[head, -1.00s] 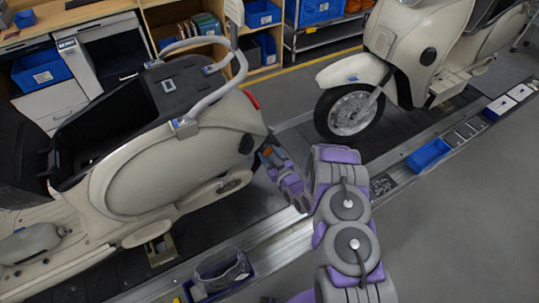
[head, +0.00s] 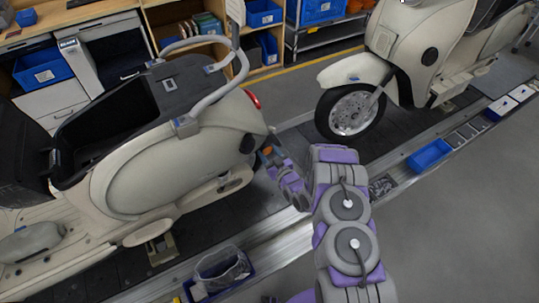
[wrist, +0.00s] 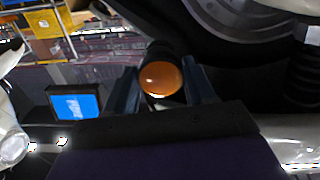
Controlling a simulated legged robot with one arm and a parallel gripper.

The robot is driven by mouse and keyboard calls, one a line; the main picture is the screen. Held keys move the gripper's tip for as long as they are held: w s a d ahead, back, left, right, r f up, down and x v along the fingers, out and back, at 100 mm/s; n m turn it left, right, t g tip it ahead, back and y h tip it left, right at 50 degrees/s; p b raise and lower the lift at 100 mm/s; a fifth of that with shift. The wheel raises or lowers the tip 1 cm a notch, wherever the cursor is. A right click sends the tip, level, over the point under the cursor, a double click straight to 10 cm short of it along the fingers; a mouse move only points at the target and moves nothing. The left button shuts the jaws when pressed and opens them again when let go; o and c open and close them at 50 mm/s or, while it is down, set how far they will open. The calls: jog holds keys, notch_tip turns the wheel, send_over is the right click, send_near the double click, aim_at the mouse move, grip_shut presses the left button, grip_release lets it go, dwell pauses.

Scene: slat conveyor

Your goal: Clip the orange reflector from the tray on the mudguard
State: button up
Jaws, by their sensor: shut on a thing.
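My gripper (head: 267,152) is at the rear of the cream scooter on the left, low under its tail. In the wrist view my gripper (wrist: 161,84) has a finger on each side of the round orange reflector (wrist: 161,77) and is shut on it. The reflector shows as a small orange spot in the head view (head: 267,150). A dark curved part, perhaps the rear mudguard (wrist: 235,28), lies close beyond it in the wrist view. I cannot tell whether they touch. A blue tray (head: 430,156) sits on the conveyor edge at right.
The left scooter (head: 165,165) and the right scooter (head: 410,45) stand on the slat conveyor. A bin with a clear bag (head: 222,272) is at the front edge. Shelves with blue boxes (head: 320,12) line the back. The grey floor at right is clear.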

jog(key=shift+w+a, duration=0.15)
jog(key=shift+w, duration=0.05)
jog(key=shift+w+a, duration=0.2)
jog(key=shift+w, duration=0.1)
jog(key=shift+w+a+b, duration=0.35)
jog(key=shift+w+b, duration=0.05)
jog(key=shift+w, duration=0.15)
dwell(0.7)
jog(key=o, duration=1.1)
jog(key=p+v, duration=0.3)
jog(key=v, duration=1.4)
jog(key=shift+d, duration=0.15)
